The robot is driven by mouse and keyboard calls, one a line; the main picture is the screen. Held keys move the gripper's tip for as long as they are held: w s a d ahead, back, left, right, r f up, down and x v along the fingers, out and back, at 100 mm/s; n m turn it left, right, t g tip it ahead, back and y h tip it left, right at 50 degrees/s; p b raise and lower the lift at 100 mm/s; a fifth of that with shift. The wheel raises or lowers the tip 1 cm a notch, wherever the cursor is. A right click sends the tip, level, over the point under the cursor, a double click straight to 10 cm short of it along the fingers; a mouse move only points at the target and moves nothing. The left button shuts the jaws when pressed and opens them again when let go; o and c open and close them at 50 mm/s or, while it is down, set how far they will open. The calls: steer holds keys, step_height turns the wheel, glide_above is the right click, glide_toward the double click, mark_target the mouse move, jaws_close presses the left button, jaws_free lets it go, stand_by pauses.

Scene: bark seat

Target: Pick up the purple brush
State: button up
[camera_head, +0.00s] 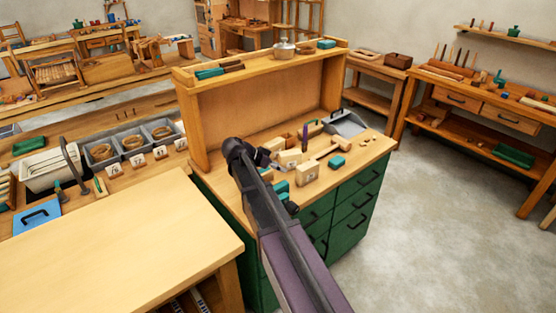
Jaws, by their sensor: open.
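A small upright purple item (305,137), which looks like the purple brush, stands among the things on the green-drawered workbench (372,148). It is too small to make out bristles or handle. My arm reaches in from the bottom of the picture, over the bench's left part. My gripper (264,158) is at its far end, left of the purple item and apart from it. The gripper is open and small in view; its fingers are partly hidden, and I see nothing held in it.
Pale wooden blocks (306,172), a teal block (337,161) and a wooden mallet (322,152) crowd the bench near the gripper. A raised wooden shelf (262,64) closes off the rear. Floor is clear at right.

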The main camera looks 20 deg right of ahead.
steer(key=s+a+f+n+y+b, duration=0.4)
steer(key=s+f+n, duration=0.3)
steer(key=s, duration=0.4)
steer(key=s+a+f+n+y+b, duration=0.3)
steer(key=s+a+f+n+y, duration=0.4)
steer(key=s+f, duration=0.2)
steer(key=shift+s+n+t+b, duration=0.3)
steer(key=shift+s+n+b, duration=0.1)
steer(key=shift+s, duration=0.85)
